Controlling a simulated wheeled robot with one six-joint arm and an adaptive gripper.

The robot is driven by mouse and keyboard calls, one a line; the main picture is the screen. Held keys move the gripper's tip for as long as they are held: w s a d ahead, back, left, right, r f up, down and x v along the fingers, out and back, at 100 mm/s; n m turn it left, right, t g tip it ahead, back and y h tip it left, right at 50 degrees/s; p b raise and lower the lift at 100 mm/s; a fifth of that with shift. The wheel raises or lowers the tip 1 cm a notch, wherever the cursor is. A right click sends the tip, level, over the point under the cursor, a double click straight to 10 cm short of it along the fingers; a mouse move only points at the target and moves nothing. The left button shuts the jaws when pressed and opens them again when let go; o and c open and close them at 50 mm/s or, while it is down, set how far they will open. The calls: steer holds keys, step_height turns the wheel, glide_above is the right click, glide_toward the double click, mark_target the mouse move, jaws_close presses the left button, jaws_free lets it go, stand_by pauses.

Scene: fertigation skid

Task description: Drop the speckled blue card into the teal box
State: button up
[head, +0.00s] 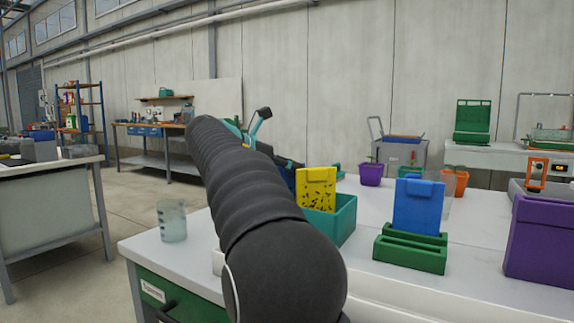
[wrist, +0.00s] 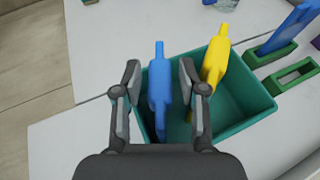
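A blue card (wrist: 159,85) stands between the fingers of my gripper (wrist: 159,76) in the wrist view, with a gap on each side. My gripper is open around it. The card is over or inside the left part of the teal box (wrist: 245,118); I cannot tell whether it rests on the bottom. Its speckles do not show. In the head view, my arm hides most of this blue card (head: 288,179) and part of the teal box (head: 343,222). A speckled yellow card (head: 316,188) stands in the box, right of the blue card in the wrist view (wrist: 215,62).
Another, plain blue card (head: 418,204) stands in a green slotted holder (head: 410,254) right of the box. A purple container (head: 541,245) is at the far right. A clear beaker (head: 172,222) stands at the left table edge. Small purple (head: 371,175) and orange (head: 455,183) pots stand behind.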

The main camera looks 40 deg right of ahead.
steer(key=shift+r, duration=0.1)
steer(key=shift+r, duration=0.25)
steer(key=p+v, duration=0.2)
steer(key=v, duration=1)
steer(key=shift+r, duration=0.2)
